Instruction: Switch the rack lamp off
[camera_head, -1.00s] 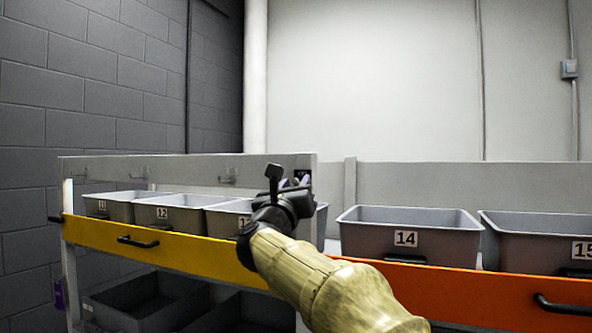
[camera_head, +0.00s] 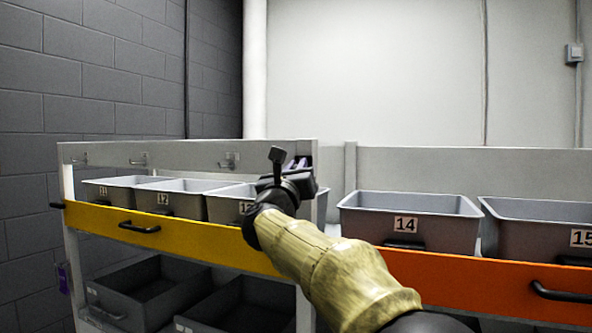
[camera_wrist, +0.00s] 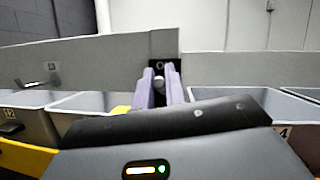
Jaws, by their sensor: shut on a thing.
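The rack (camera_head: 200,150) is a grey-white frame with a yellow front rail. A dark switch plate (camera_wrist: 161,65) sits on its end post, with a small grey knob (camera_wrist: 158,84) in front of it in the wrist view. My gripper (camera_wrist: 160,88) has its two lavender fingers on either side of the knob, shut on it. In the head view my gripper (camera_head: 299,165) is at the right end post, and my own wrist hides most of the contact. No lamp is clearly seen, so I cannot tell whether it is lit.
Grey bins (camera_head: 180,190) stand on the rack behind the yellow rail. Bin 14 (camera_head: 440,230) and another bin stand to the right above an orange rail (camera_head: 460,285). Black handles (camera_head: 138,227) stick out from the rails. A dark block wall (camera_head: 100,80) is at the left.

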